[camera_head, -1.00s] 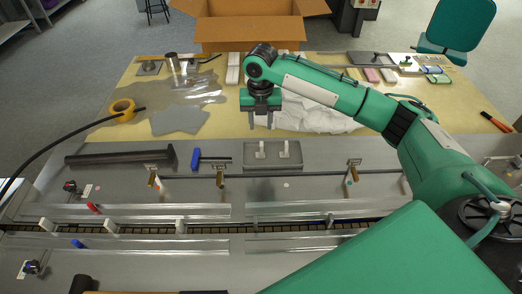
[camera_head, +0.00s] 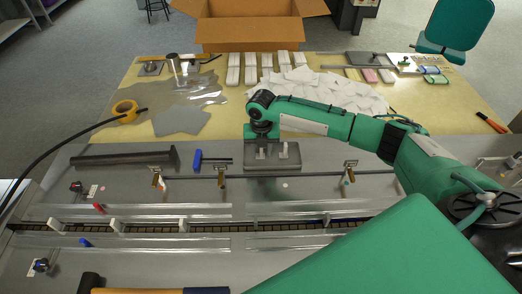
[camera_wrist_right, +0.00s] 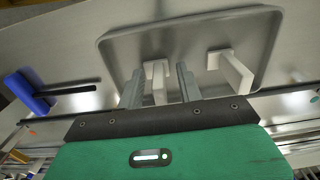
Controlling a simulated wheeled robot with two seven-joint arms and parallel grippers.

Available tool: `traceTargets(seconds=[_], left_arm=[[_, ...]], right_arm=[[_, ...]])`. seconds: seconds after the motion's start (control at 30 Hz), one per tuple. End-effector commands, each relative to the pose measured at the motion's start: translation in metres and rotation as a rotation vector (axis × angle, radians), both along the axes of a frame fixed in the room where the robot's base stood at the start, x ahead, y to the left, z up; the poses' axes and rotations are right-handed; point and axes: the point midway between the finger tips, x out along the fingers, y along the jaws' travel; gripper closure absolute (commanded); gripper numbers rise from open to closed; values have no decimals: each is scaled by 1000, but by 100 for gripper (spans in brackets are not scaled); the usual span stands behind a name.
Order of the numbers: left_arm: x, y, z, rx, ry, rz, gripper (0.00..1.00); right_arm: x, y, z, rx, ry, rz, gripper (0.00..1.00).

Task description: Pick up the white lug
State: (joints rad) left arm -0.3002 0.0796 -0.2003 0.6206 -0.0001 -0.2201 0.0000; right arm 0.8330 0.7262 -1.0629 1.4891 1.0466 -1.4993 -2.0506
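Two white lugs stand upright on a grey tray (camera_head: 290,167) in the middle of the metal bench. My right gripper (camera_head: 261,148) is over the left end of the tray, its two fingers pointing down. In the right wrist view my right gripper (camera_wrist_right: 160,86) is open, with one white lug (camera_wrist_right: 158,78) between its fingers. Small gaps show between the fingers and that lug. The other white lug (camera_wrist_right: 234,70) stands to the right, outside the fingers. It also shows in the head view (camera_head: 284,150). My left gripper is not in view.
A thin rail with brass-coloured posts runs in front of the tray. White sheets (camera_head: 340,95) lie behind, with an open cardboard box (camera_head: 249,33) beyond the table.

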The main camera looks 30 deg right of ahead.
Motion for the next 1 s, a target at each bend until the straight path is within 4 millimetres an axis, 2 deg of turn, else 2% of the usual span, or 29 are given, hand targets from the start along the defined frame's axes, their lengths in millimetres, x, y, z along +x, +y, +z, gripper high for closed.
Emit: traceTargets(seconds=[0.1,0.13,0.3,0.77,0.87,1.0], left_arm=[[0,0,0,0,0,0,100],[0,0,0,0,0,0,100],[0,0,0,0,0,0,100],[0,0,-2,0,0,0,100],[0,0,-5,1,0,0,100],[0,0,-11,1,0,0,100]], right_arm=[[0,0,0,0,0,0,64],[0,0,0,0,0,0,68],[0,0,0,0,0,0,100],[0,0,6,0,0,0,100],[1,0,16,1,-3,-1,100],[1,0,41,0,-4,0,100]])
